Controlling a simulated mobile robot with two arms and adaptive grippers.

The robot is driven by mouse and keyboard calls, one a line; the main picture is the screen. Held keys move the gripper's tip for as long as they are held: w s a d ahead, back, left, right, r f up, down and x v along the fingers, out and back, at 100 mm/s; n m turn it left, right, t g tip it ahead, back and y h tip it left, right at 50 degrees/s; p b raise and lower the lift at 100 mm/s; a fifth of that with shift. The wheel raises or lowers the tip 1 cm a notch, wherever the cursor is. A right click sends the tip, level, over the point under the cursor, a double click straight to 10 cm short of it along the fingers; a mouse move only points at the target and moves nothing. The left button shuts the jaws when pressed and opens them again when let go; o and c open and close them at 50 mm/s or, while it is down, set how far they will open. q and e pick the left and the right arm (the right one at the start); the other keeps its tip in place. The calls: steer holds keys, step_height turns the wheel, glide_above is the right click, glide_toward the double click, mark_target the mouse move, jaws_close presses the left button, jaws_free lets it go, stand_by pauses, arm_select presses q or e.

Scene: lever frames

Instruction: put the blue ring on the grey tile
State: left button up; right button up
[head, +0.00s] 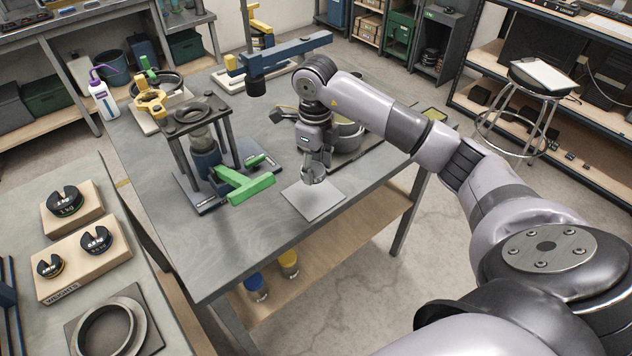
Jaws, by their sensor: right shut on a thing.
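The grey tile (318,204) lies flat near the right front edge of the workbench. My right gripper (314,180) points down just above the tile's back part. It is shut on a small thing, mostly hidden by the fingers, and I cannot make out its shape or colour. I cannot pick out the blue ring for certain. My left gripper is not in view.
Left of the tile stands a dark frame (170,146) with a green lever (250,188) reaching toward the tile. A blue-armed stand (290,52) and a metal bowl (349,138) are behind. The bench (235,250) is clear in front.

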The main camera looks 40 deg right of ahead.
mark_target(315, 195)
step_height(315, 195, down, 3)
steer(key=shift+r, duration=0.15)
step_height(315, 195, down, 3)
steer(key=shift+a+f+p, duration=0.1)
steer(key=shift+f+p, duration=0.05)
steer(key=shift+p, duration=0.35)
steer(key=shift+f, duration=0.35)
steer(key=shift+f, duration=0.1)
steer(key=shift+f, duration=0.15)
steer(key=o, duration=1.2)
